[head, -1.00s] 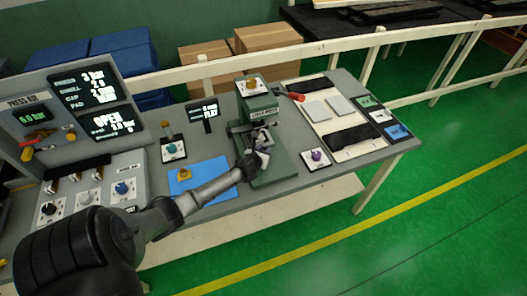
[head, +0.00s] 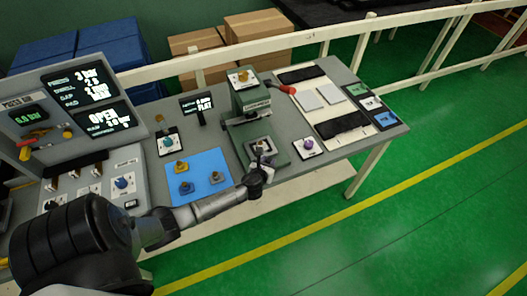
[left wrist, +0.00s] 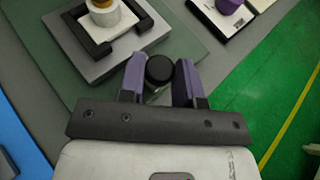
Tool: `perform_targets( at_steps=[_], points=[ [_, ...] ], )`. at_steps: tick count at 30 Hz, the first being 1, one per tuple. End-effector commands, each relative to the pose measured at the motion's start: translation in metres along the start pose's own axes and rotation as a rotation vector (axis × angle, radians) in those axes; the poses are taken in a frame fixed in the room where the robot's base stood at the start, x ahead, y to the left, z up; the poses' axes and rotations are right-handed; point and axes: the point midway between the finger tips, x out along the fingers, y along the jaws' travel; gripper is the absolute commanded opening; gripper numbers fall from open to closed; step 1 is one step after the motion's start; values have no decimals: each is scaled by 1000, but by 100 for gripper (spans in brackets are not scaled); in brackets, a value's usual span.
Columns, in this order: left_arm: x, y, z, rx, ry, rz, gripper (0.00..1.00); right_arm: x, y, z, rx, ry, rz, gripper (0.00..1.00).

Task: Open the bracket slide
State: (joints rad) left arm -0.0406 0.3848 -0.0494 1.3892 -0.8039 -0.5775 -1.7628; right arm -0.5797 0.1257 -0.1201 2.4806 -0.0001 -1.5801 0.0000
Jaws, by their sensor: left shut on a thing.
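The green press (head: 250,100) stands on the bench. Its bracket slide (head: 262,148) sits in front of the column as a grey plate with a black nest, clear of the press head. In the left wrist view the slide plate (left wrist: 128,48) carries a black bracket-shaped nest (left wrist: 93,45) with a white round post and a yellowish top (left wrist: 103,12). My left gripper (head: 262,158) is at the slide's front. Its purple fingers (left wrist: 160,78) are shut on a round black knob (left wrist: 160,68) at the plate's near edge. My right gripper is out of view.
A blue mat (head: 207,163) with several small brackets lies left of the press. A purple knob box (head: 308,147) stands to the right. A red-tipped lever (head: 288,90) sticks out from the press. A display panel (head: 100,120) stands at the left.

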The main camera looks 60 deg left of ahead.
Motion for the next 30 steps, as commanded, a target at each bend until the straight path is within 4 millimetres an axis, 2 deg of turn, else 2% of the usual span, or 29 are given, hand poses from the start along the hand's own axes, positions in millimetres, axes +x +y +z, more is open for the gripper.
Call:
perform_targets(
  at_steps=[9,10,17,25,30],
  points=[
    [-1,-1,-1,-1,-1,1,0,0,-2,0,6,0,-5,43],
    [-1,-1,-1,-1,-1,1,33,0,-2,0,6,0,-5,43],
    [-1,-1,-1,-1,-1,1,54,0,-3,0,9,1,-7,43],
    [-3,-1,0,0,-1,0,54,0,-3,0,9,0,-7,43],
    [-20,-1,0,0,0,-1,54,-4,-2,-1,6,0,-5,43]
  ],
)
